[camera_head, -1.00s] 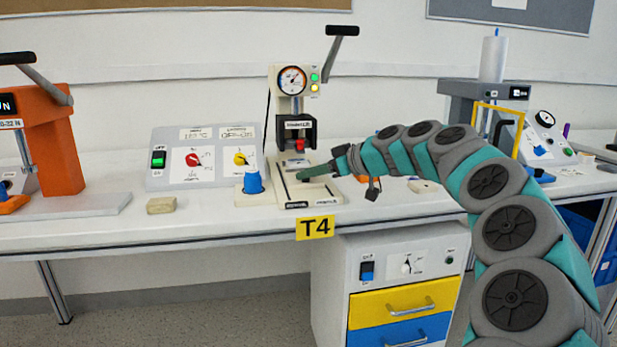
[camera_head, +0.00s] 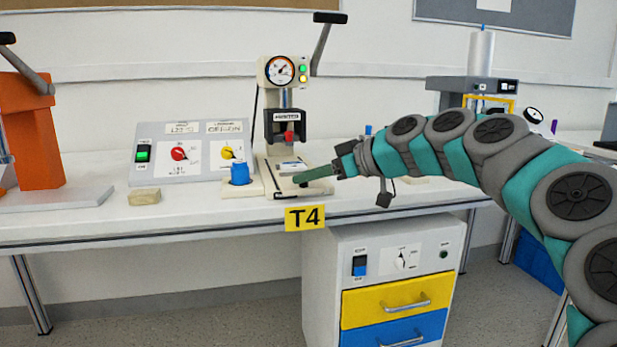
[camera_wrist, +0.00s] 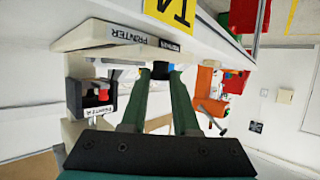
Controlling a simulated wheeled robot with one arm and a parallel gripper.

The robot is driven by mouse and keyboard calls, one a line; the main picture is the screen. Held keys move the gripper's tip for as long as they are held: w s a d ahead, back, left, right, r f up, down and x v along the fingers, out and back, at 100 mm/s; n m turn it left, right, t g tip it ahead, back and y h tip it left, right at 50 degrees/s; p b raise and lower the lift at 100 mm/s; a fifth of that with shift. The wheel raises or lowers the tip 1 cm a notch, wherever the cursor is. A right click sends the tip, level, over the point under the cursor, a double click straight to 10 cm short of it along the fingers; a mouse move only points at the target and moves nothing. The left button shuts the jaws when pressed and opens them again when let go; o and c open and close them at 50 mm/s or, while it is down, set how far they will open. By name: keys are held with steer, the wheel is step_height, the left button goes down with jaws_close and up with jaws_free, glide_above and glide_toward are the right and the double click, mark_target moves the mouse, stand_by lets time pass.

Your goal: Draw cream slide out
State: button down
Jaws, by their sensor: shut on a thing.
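The press (camera_head: 286,118) stands on the bench above the T4 label, with a cream base (camera_head: 265,176) and a dial on top. The cream slide (camera_head: 291,169) lies low in the base, under the black press head; its edges are hard to tell from the base. My gripper (camera_head: 300,182) reaches in from the right, its green fingers at the slide's front end. In the wrist view, my gripper (camera_wrist: 160,76) is shut on a small dark knob (camera_wrist: 160,69) between the fingertips. The fingers partly hide the knob and slide front.
A blue knob (camera_head: 240,173) stands just left of the press base. A switch panel (camera_head: 190,152) and a wooden block (camera_head: 145,196) are further left, by an orange press (camera_head: 30,130). A drawer cabinet (camera_head: 385,280) stands under the bench.

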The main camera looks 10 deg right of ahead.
steer(key=c, duration=0.7)
jaws_free()
steer(key=shift+s, duration=0.2)
steer(key=shift+o, duration=0.2)
steer(key=shift+s+d+r, duration=0.1)
steer(key=v, duration=0.7)
steer(key=shift+s+d, duration=0.15)
steer(key=shift+s, duration=0.05)
steer(key=shift+r, duration=0.1)
steer(key=s+a+f+m+g+h+p, duration=0.2)
steer(key=s+a+f+g+h, duration=0.3)
steer(key=s+a+f, duration=0.95)
steer(key=s+d+f+m+g+h+p, duration=0.1)
steer(key=s+d+f+m+g+h, duration=0.1)
steer(key=s+f, duration=0.6)
steer(key=s+d+f+m+g+h+p, duration=0.1)
steer(key=s+d+f+m+g, duration=0.3)
steer(key=s, duration=0.9)
step_height(320, 180, down, 4)
steer(key=d+m+h, duration=0.1)
steer(key=d, duration=0.1)
steer(key=shift+s+d+h, duration=0.25)
steer(key=shift+h, duration=0.05)
